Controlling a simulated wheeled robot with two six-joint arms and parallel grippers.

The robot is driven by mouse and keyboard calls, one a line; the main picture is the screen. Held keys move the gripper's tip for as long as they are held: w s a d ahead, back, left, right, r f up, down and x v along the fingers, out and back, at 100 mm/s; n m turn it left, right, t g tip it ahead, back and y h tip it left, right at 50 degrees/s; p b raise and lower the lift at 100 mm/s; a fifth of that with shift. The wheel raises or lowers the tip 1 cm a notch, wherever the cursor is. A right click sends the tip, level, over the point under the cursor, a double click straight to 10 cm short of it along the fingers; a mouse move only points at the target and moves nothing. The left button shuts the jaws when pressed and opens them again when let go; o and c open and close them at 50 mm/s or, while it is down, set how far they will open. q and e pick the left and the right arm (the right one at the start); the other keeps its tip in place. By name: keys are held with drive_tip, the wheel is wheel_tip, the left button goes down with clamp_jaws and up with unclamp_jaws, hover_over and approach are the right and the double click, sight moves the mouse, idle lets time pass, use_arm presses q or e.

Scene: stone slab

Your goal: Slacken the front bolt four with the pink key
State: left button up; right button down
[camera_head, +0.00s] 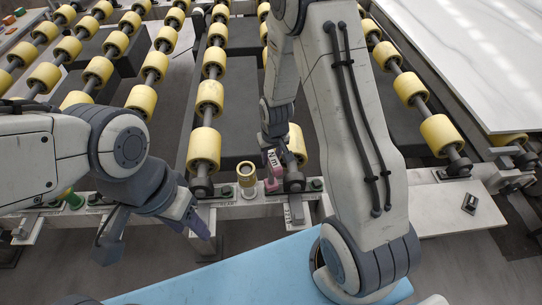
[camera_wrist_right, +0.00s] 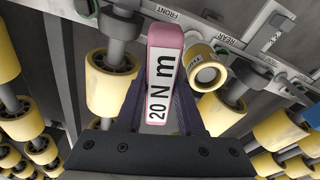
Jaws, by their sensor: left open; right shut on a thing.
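In the right wrist view the pink key (camera_wrist_right: 166,36) reads "20 N m" and sits between the purple fingers of my right gripper (camera_wrist_right: 160,105). My right gripper (camera_head: 277,155) is shut on the key, just above the front rail. The key's lower end is partly hidden, and I cannot tell whether it touches a bolt. My left gripper (camera_head: 150,226) is open and empty, in front of the rail at left. I cannot tell which of the rail's bolts is front bolt four.
The pale front rail (camera_head: 228,211) holds several bolts and labels. An upright yellow cylinder (camera_head: 246,175) stands just left of the key. Yellow rollers (camera_head: 203,149) line the bed behind. A white slab (camera_head: 480,60) lies at right. A blue surface (camera_head: 225,272) is in front.

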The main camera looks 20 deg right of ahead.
drive_tip(key=shift+f+b, duration=0.3)
drive_tip(key=shift+f, duration=0.25)
drive_tip(key=shift+n, duration=0.7)
